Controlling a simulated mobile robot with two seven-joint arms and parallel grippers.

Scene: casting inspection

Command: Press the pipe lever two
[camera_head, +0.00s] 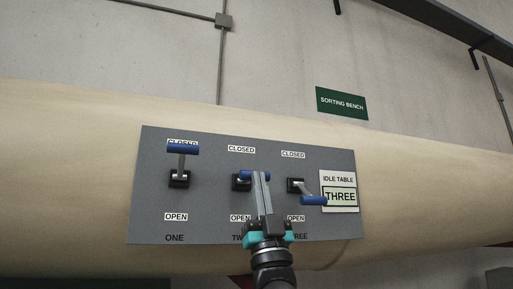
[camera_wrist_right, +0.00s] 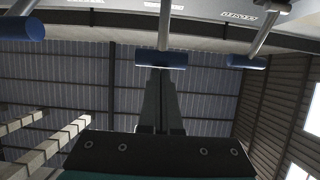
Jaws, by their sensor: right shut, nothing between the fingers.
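The grey panel (camera_head: 205,220) carries three levers with blue handles. Pipe lever two's blue handle (camera_head: 247,175) is in the middle, about level with its black base, between the CLOSED and OPEN labels. My right gripper (camera_head: 261,176) comes up from below, shut and empty, its fingertips overlapping that handle and hiding its right part. In the right wrist view the shut fingers (camera_wrist_right: 160,75) end right at the middle blue handle (camera_wrist_right: 161,59); I cannot tell whether they touch. My left gripper is not in view.
Lever one's handle (camera_head: 183,149) is up at its CLOSED label. Lever three's handle (camera_head: 313,200) hangs low, close to the right of my gripper. A sign (camera_head: 339,195) reads IDLE TABLE THREE. The panel sits on a large beige pipe (camera_head: 70,170). A green SORTING BENCH sign (camera_head: 342,103) is behind.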

